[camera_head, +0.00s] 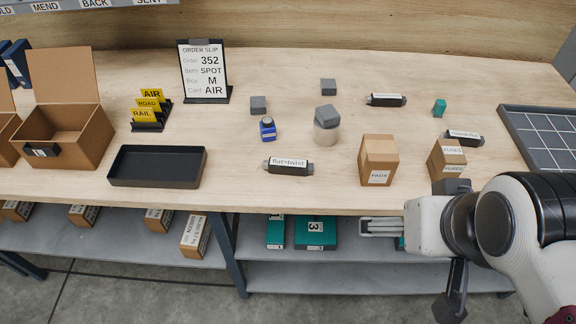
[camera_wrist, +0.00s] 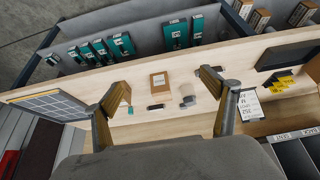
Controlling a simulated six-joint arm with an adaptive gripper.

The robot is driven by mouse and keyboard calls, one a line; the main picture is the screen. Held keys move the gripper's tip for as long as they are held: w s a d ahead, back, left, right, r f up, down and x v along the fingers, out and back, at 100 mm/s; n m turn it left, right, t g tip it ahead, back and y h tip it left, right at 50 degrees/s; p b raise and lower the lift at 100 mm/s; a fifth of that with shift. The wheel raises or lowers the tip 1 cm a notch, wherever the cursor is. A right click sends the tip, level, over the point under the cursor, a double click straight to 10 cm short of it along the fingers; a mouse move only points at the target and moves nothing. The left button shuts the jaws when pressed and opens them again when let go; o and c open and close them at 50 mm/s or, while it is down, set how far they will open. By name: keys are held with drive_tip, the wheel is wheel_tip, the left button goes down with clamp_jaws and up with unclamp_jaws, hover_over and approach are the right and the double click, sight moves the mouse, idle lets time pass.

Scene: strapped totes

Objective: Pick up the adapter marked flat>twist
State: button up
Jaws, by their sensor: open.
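The adapter marked flat>twist (camera_head: 288,167) lies on the table near its front edge in the head view. It is a short dark bar with a white label, lying roughly left to right.
A blue item (camera_head: 267,129) and a grey block (camera_head: 258,105) lie behind the flat>twist adapter. A black tray (camera_head: 157,180) is left. Bare wood surrounds the adapter.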

drive_tip(key=shift+w+a, duration=0.1)
idle(0.3)
drive_tip(key=t+y, duration=0.3)
drive_tip(key=t, duration=0.1)
hover_over(289, 168)
drive_tip(key=s+d, duration=0.1)
drive_tip(key=s, duration=0.6)
wheel_tip(289, 168, down, 9)
drive_tip(key=w+f, duration=0.1)
drive_tip(key=f, duration=0.1)
drive_tip(key=a+f+m+t+h, duration=0.1)
drive_tip(key=f, duration=0.1)
drive_tip(key=w+f+h, duration=0.1)
drive_tip(key=f, duration=0.1)
drive_tip(key=shift+w+a+f+t, duration=0.2)
drive_tip(key=shift+w+a+t, duration=0.1)
drive_tip(key=shift+a+t, duration=0.1)
drive_tip(key=shift+s+f+t+h, duration=0.1)
drive_tip(key=shift+f+t+h, duration=0.45)
drive_tip(key=shift+f, duration=0.35)
drive_tip(key=shift+s+d+f+t+h, duration=0.2)
drive_tip(key=shift+s+f+t+h, duration=0.1)
drive_tip(key=shift+t+h, duration=0.2)
drive_tip(key=shift+w, duration=0.1)
drive_tip(key=shift+x, duration=1.25)
drive_tip(key=shift+w+f, duration=0.1)
